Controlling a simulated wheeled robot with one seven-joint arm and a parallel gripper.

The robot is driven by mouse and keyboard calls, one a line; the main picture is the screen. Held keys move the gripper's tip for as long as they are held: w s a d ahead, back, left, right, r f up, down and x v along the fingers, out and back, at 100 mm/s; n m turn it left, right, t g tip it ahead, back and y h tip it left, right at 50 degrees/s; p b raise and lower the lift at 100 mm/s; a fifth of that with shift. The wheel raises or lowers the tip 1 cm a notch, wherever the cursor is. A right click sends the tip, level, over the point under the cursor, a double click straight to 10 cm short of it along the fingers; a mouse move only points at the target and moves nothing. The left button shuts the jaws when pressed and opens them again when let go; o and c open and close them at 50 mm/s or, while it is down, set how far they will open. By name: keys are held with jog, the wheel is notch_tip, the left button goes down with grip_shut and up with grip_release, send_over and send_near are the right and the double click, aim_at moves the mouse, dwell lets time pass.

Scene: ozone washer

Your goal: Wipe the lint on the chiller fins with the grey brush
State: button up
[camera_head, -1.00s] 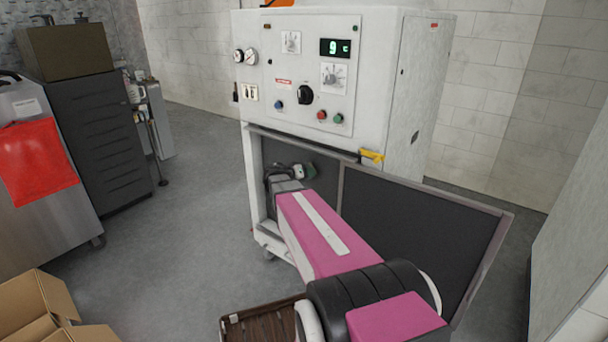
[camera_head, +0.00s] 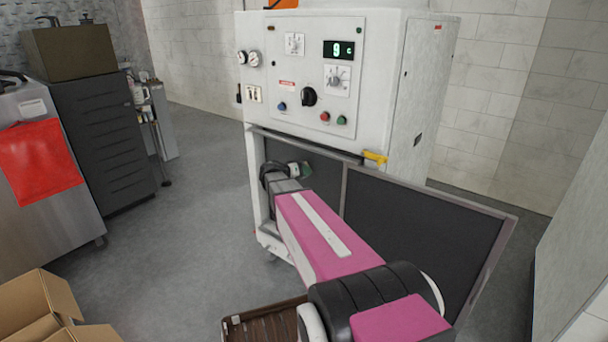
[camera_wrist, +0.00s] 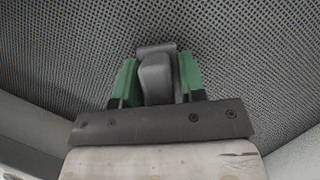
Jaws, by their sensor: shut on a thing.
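The chiller is the white cabinet (camera_head: 300,65) with a control panel reading 9 C. Its dark meshed lower face (camera_head: 420,220) fills the background of the wrist view (camera_wrist: 250,60). My gripper (camera_head: 300,169) reaches to the left part of that face. In the wrist view its green-padded fingers (camera_wrist: 157,80) are shut on the grey brush (camera_wrist: 156,78). The brush's far end points at the mesh; I cannot tell whether it touches. No lint can be made out in either view.
A yellow piece (camera_head: 375,158) sits at the top edge of the lower face. A brown slatted tray (camera_head: 262,322) lies below my arm, and a cardboard box (camera_head: 35,305) is at lower left. A dark drawer cabinet (camera_head: 105,135) stands at left. Grey floor (camera_head: 195,220) is clear between.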

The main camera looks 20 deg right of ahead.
jog(key=shift+s+a, duration=0.55)
jog(key=shift+a, duration=0.25)
jog(key=shift+s+a, duration=0.55)
jog(key=shift+a, duration=0.3)
jog(key=shift+s+a, duration=0.55)
jog(key=shift+a, duration=0.25)
jog(key=shift+a, duration=0.1)
jog(key=shift+s+a, duration=0.85)
jog(key=shift+a, duration=0.3)
